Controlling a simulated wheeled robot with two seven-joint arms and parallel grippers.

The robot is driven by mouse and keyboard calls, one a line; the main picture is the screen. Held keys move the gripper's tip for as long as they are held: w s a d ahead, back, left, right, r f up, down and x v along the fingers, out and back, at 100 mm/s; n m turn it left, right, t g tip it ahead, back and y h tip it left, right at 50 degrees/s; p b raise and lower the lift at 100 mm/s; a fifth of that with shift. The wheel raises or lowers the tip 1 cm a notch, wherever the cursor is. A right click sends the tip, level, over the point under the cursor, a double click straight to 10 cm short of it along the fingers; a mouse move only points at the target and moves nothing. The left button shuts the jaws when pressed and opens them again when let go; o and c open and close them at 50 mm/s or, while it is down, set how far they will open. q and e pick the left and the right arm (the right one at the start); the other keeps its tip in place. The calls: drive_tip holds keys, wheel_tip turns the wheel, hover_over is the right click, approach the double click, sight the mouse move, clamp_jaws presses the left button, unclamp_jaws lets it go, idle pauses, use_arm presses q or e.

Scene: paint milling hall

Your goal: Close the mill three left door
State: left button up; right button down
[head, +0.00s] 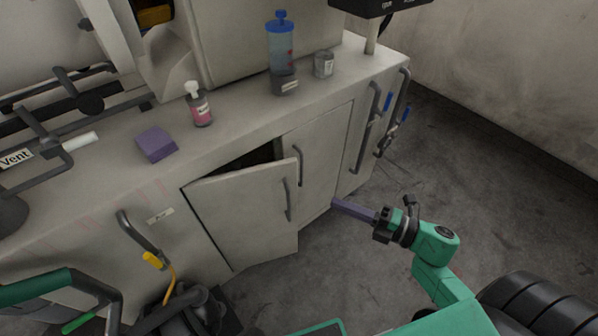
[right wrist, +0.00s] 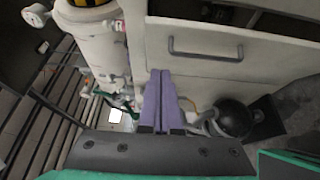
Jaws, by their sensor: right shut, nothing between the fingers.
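The cabinet's left door (head: 245,215) is a pale grey panel in the head view. It stands partly open, with a dark gap along its top edge. Its curved handle (head: 288,198) is near its right edge. The right door (head: 318,160) beside it looks shut. My right gripper (head: 338,203) has purple fingers pressed together, holding nothing. In the head view it appears to the right of the left door, near the lower part of the right door. In the right wrist view the fingers (right wrist: 164,76) point toward a pale panel with a handle (right wrist: 205,52). I cannot tell whether they touch it. My left gripper is not seen.
On the cabinet top (head: 235,130) stand a purple block (head: 156,144), a pink-labelled pump bottle (head: 199,106), a blue-capped bottle (head: 281,45) and a metal cup (head: 323,64). Pipes and a yellow-handled fitting (head: 153,260) are at lower left. Floor (head: 480,190) at right is clear.

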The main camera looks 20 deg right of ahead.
sight(289, 172)
drive_tip(key=x, duration=0.3)
drive_tip(key=w+d+x, duration=0.1)
drive_tip(key=x, duration=0.3)
drive_tip(key=w+x, duration=0.1)
drive_tip(key=x, duration=0.2)
drive_tip(key=shift+w+d, duration=0.15)
drive_tip(key=shift+w, duration=0.55)
